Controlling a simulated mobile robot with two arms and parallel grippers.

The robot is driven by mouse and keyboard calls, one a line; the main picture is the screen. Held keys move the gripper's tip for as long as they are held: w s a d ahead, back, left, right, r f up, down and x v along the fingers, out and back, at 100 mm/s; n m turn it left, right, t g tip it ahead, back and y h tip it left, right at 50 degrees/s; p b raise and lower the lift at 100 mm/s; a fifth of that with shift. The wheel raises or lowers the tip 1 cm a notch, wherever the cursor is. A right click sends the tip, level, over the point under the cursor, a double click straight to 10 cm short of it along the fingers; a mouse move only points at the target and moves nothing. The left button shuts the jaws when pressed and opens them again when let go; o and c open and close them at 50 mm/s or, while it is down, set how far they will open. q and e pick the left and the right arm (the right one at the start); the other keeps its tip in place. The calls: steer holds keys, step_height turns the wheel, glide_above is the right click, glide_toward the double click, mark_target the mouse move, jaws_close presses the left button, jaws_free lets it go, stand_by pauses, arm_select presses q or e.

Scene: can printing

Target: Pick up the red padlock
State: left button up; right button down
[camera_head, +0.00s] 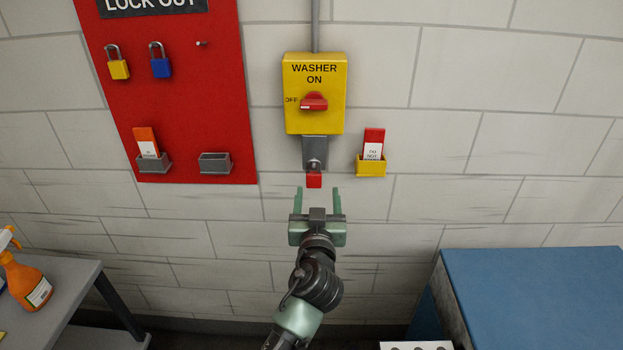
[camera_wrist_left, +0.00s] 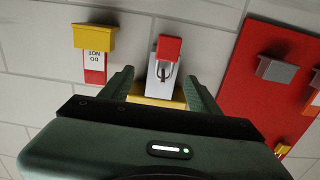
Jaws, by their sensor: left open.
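The red padlock (camera_head: 314,180) hangs at the grey hasp (camera_head: 315,150) under the yellow washer switch box (camera_head: 298,118). My left gripper (camera_head: 317,196) is open and empty, with its fingers pointing up at the wall just below the padlock in the head view. In the left wrist view, which looks upside down, the padlock (camera_wrist_left: 168,49) and its shackle show between and beyond the two open fingers (camera_wrist_left: 158,78). The fingers do not appear to touch it. My right gripper is not in view.
A yellow holder (camera_head: 371,169) with a red tag is right of the padlock. A red lockout board (camera_head: 205,110) at left carries a yellow padlock (camera_head: 119,70), a blue padlock (camera_head: 161,68) and grey holders. A blue-topped table (camera_head: 540,295) stands lower right, a grey table (camera_head: 75,285) lower left.

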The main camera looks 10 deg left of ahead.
mark_target(314, 176)
arm_select(q)
steer(key=w+p, duration=0.1)
steer(key=w, duration=0.1)
steer(key=w+a, duration=0.1)
steer(key=w, duration=0.1)
steer(key=w+a+p, duration=0.1)
steer(key=w, duration=0.1)
steer(key=shift+w+a+f+p, duration=0.1)
steer(key=shift+a+f+p, duration=0.05)
steer(key=shift+p, duration=0.2)
steer(key=shift+w+a+f, duration=0.15)
steer(key=shift+w+f, duration=0.1)
steer(key=shift+w, duration=0.4)
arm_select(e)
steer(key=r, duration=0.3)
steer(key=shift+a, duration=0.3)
arm_select(q)
steer(key=shift+c, duration=0.3)
jaws_close()
steer(key=shift+r, duration=0.1)
